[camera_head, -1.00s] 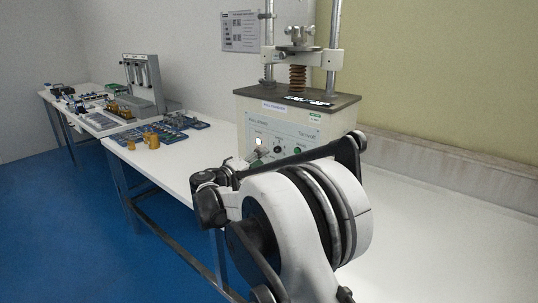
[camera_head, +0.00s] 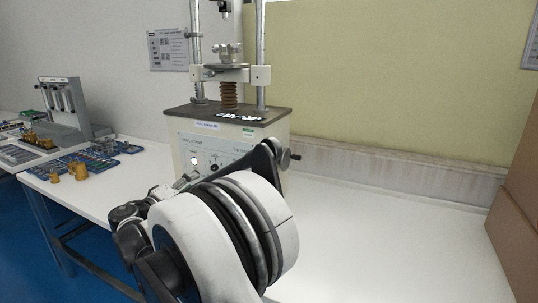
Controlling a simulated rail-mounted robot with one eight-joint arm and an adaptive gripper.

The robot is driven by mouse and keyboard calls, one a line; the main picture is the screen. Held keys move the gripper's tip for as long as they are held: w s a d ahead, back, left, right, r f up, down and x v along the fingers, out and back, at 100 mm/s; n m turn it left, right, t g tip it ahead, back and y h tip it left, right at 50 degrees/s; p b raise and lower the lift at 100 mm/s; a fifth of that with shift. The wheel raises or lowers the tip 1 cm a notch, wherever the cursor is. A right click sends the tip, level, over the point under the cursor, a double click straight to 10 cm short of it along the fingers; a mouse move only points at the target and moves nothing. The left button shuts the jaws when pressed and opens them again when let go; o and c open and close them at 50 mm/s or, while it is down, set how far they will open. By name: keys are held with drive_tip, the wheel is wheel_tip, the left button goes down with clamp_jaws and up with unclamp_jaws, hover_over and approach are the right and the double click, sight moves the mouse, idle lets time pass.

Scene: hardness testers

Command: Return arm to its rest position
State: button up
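My white and black arm (camera_head: 215,240) fills the lower middle of the view. Its large round joint is nearest the camera. Dark and metal parts at the arm's far end, which look like my gripper (camera_head: 163,192), show small just left of the joint, in front of the tester's lower panel. They are partly hidden by the arm, and I cannot tell whether the fingers are open or shut. Nothing held can be made out.
A tensile-type tester (camera_head: 228,115) with two columns, a spring and a lit panel stands close behind the arm. Brass weights (camera_head: 80,171), blue trays (camera_head: 100,160) and a grey instrument (camera_head: 65,110) are on the left. The white bench (camera_head: 385,240) is clear at right, up to a brown box (camera_head: 518,220).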

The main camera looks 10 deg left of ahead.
drive_tip(key=w+d+r+m+g, duration=0.1)
drive_tip(key=d+r+g, duration=0.15)
drive_tip(key=d, duration=0.75)
drive_tip(key=w+d+r+m+g, duration=0.15)
drive_tip(key=d+r, duration=0.25)
drive_tip(key=d, duration=0.6)
drive_tip(key=s+d+r+g+p, duration=0.1)
drive_tip(key=s+d, duration=0.2)
drive_tip(key=d, duration=0.3)
drive_tip(key=s+d+r+m+g, duration=0.1)
drive_tip(key=s+d, duration=0.2)
drive_tip(key=d, duration=0.3)
drive_tip(key=s+d+r+g+p, duration=0.1)
drive_tip(key=s+d, duration=0.2)
drive_tip(key=d, duration=0.4)
drive_tip(key=s+d+m+g+y, duration=0.2)
drive_tip(key=s+d+y, duration=0.1)
drive_tip(key=s+d, duration=0.95)
drive_tip(key=s+d+f+m+y, duration=0.1)
drive_tip(key=s+d+f, duration=0.1)
drive_tip(key=s, duration=0.7)
drive_tip(key=s+d+f+m+y+p, duration=0.1)
drive_tip(key=s+f+m, duration=0.1)
drive_tip(key=s+f, duration=0.3)
drive_tip(key=s, duration=0.4)
drive_tip(key=shift+d+g+y+p, duration=0.3)
drive_tip(key=shift+d+y, duration=0.05)
drive_tip(key=shift+y, duration=0.05)
drive_tip(key=shift+m, duration=0.25)
drive_tip(key=shift+c, duration=0.9)
